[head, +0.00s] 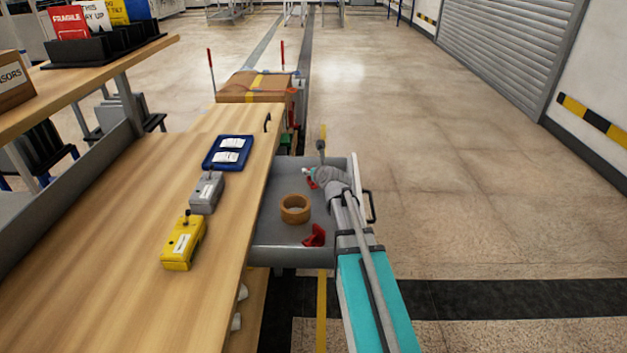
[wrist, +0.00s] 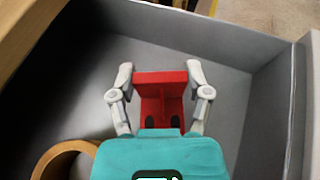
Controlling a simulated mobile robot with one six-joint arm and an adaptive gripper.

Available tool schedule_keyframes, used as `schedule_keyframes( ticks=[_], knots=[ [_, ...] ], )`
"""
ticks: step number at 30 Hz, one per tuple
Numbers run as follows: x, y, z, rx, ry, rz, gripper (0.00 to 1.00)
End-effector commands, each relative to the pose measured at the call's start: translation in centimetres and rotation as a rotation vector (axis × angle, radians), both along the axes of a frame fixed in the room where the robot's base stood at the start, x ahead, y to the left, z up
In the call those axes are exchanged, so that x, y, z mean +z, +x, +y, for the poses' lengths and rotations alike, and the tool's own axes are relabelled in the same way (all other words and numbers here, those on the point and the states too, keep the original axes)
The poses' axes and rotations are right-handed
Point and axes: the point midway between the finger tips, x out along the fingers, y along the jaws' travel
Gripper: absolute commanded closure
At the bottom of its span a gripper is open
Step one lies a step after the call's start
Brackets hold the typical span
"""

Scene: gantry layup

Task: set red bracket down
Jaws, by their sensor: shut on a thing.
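A red bracket (wrist: 160,95) is between the two fingers of my gripper (wrist: 160,82) in the wrist view, and the fingers are shut on its sides. In the head view my gripper (head: 311,177) is over the far part of a grey open tray (head: 275,253), with only a little red of the held bracket (head: 311,184) showing. The grey tray wall (wrist: 215,42) lies beyond the bracket in the wrist view. I cannot tell whether the bracket touches the tray floor. A second red piece (head: 314,236) lies in the near part of the tray.
A brown tape roll (head: 295,209) lies in the tray; it also shows in the wrist view (wrist: 62,156). The wooden bench (head: 120,230) to the left holds a yellow box (head: 183,243), a grey box (head: 206,192) and a blue tray (head: 220,164). A cardboard box (head: 254,87) stands behind.

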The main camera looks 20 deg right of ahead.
Motion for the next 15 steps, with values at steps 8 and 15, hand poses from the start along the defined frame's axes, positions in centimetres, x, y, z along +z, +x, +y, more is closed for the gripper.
schedule_keyframes(
  ticks=[8, 15],
  knots=[
    [-0.5, 0.1, -0.5, -0.005, 0.000, -0.001, 0.98],
    [-2.5, 0.2, -0.6, -0.007, 0.000, -0.001, 0.98]
  ],
)
